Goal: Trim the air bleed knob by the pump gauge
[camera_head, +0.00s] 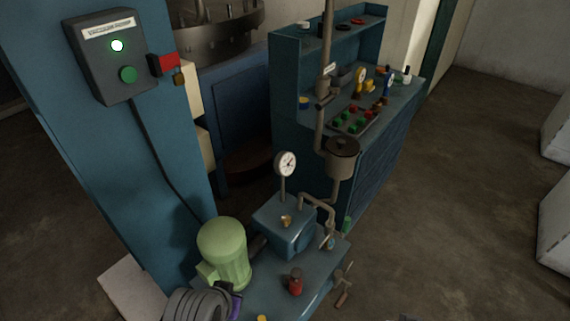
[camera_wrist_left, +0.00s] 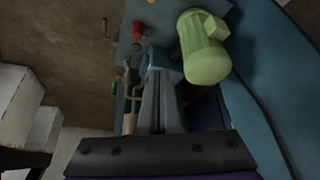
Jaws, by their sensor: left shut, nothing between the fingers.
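The pump gauge (camera_head: 286,164), a round white dial, stands on a thin stem above the blue pump box (camera_head: 267,232). A small brass knob (camera_head: 286,221) on top of the box, below the gauge, looks like the air bleed knob. My left gripper (camera_wrist_left: 158,75) shows in the left wrist view, shut and empty. Its fingers overlap the pump area in that view, and I cannot make out the knob there. I cannot tell the gap between fingertips and pump. I cannot pick out the left fingertips in the head view. My right gripper is not in view.
A green motor (camera_head: 224,252) stands left of the pump; it also shows in the left wrist view (camera_wrist_left: 203,50). A red fitting (camera_head: 296,283) is in front. Pipes and a cup (camera_head: 341,158) rise at right. A blue column (camera_head: 90,150) stands left. Open floor lies right.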

